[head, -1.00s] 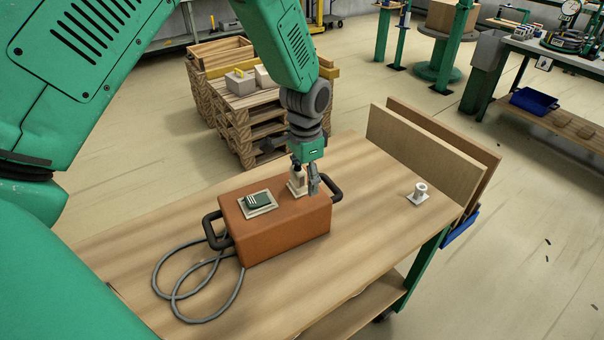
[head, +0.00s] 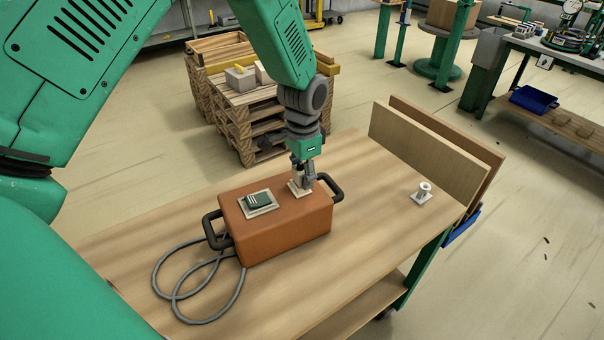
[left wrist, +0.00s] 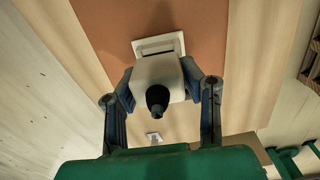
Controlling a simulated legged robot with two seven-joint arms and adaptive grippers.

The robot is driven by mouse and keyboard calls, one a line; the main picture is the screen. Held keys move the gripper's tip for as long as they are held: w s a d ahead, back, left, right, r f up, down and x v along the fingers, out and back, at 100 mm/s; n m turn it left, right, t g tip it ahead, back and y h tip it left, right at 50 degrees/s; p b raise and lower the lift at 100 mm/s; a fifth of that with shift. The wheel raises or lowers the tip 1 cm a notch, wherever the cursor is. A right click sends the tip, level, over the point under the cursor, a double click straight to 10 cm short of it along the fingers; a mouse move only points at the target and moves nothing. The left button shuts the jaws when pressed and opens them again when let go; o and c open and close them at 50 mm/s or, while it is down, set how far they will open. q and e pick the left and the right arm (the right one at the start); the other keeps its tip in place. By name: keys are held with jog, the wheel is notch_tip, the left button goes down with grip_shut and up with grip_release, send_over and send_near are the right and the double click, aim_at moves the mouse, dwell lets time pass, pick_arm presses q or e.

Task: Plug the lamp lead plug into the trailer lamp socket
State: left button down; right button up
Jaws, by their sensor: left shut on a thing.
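A pale, blocky plug (left wrist: 158,76) with a black round tail end shows in the left wrist view. My left gripper (head: 302,181) is shut on it, with a finger on each side (left wrist: 160,84). The plug is over a white square plate (left wrist: 158,45) on top of an orange-brown box (head: 285,232). The plug hides part of this plate, so I cannot tell how deep it sits there. A dark green piece with white stripes (head: 258,200) lies on another pale plate at the box's left. I cannot tell which plate is the trailer lamp socket. My right gripper is not in view.
The box stands on a wooden table (head: 345,262) and has black handles at both ends. A grey cable (head: 198,320) loops on the table at left. A small white fitting (head: 422,192) stands at right, before upright boards (head: 425,155). The table between is clear.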

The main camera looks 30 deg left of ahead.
pick_arm(q)
jog(key=shift+r, duration=0.25)
jog(key=shift+r+p, duration=0.9)
jog(key=shift+p, duration=0.05)
notch_tip(320, 180, up, 4)
jog(key=p, duration=0.4)
jog(key=shift+r, duration=0.25)
jog(key=shift+r+p, duration=0.5)
jog(key=shift+r, duration=0.4)
jog(key=shift+f, duration=0.1)
